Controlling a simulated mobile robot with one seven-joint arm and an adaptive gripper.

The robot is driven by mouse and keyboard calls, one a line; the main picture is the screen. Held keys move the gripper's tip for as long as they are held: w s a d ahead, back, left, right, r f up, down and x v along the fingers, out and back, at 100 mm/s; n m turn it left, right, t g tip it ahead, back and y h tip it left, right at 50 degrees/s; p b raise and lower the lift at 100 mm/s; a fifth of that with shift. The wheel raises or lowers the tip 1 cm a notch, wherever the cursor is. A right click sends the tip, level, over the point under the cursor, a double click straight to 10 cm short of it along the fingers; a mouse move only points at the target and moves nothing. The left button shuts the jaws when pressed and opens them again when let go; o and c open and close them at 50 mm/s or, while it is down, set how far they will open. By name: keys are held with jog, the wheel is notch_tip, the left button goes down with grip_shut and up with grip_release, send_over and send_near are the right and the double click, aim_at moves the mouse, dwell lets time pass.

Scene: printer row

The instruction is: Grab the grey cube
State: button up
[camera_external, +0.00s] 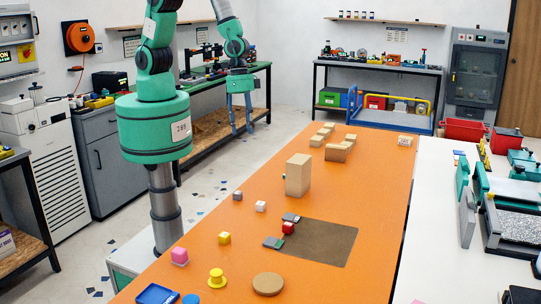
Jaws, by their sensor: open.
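My gripper (241,131) hangs pointing down from my teal arm, beyond the table's left side in the picture. It is open, with its two fingers apart and nothing between them. The cube appears unobstructed.
A tall tan block (298,175) stands right of the cubes. Several tan blocks lie farther back.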

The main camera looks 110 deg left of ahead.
notch_tip(320, 180, down, 7)
jog(key=s+g+p, duration=0.1)
jog(key=p, duration=0.2)
jog(key=y+p, duration=0.2)
jog(key=p, duration=0.2)
send_over(236, 192)
notch_tip(236, 192, down, 8)
jog(key=shift+r+n+g, duration=0.25)
jog(key=shift+n+g, duration=0.05)
jog(key=shift+g, duration=0.1)
jog(key=shift+w+f+b, duration=0.15)
jog(key=shift+f+b, duration=0.1)
jog(key=shift+b, duration=0.1)
notch_tip(236, 192, down, 7)
jog(key=b, duration=0.3)
jog(key=shift+f+b, duration=0.4)
jog(key=shift+f, duration=0.15)
